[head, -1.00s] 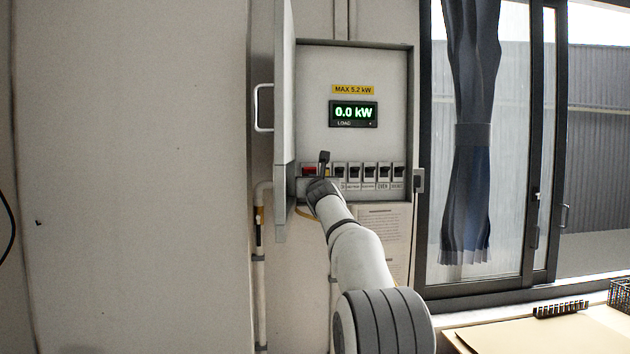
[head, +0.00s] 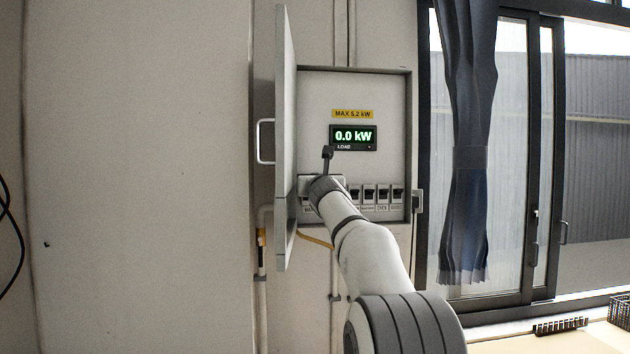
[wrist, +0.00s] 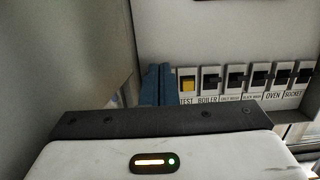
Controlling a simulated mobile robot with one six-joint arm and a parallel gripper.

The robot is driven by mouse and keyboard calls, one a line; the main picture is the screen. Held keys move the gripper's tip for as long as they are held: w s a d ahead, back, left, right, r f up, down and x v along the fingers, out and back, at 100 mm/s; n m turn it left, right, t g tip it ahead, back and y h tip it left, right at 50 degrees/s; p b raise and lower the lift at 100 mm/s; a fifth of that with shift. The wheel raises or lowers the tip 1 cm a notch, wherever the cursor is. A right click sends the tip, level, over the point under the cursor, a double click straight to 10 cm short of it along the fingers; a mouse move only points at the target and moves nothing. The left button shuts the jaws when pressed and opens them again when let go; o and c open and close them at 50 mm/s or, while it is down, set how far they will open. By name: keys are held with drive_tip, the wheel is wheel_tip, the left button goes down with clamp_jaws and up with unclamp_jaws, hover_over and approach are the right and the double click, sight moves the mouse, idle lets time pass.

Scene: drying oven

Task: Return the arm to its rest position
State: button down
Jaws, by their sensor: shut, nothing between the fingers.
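My arm reaches up from the bottom of the head view to the open breaker box (head: 312,100). My gripper's blue fingers (wrist: 158,85) are shut with nothing between them in the wrist view, just left of the TEST switch (wrist: 188,87). In the head view the wrist hides the fingers and the left part of the switch row (head: 383,194). I cannot tell whether the fingertips touch the panel.
The box door (head: 284,140) stands open close to the left of my wrist. The load display (head: 353,137) reads 0.0 kW. A curtain (head: 468,150) and window are to the right. A table (head: 520,337) with a black rack (head: 560,326) is at lower right.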

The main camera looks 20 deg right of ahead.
drive_tip(key=s+a+f+m+g+y+b, duration=0.1)
drive_tip(key=s+a+f+m+g, duration=0.2)
drive_tip(key=s+f+m, duration=0.8)
drive_tip(key=s+a+f+m+g+y+b, duration=0.1)
drive_tip(key=s+a+f+m+g, duration=0.3)
drive_tip(key=s+f, duration=1.5)
drive_tip(key=s+a+f+m+g+y+b, duration=0.1)
drive_tip(key=s+a+f+m+g, duration=0.3)
drive_tip(key=s+f+m+g, duration=0.5)
drive_tip(key=s+f+m, duration=0.6)
drive_tip(key=s+m, duration=0.4)
drive_tip(key=s, duration=0.1)
drive_tip(key=shift+s+a, duration=0.2)
drive_tip(key=shift+a, duration=0.05)
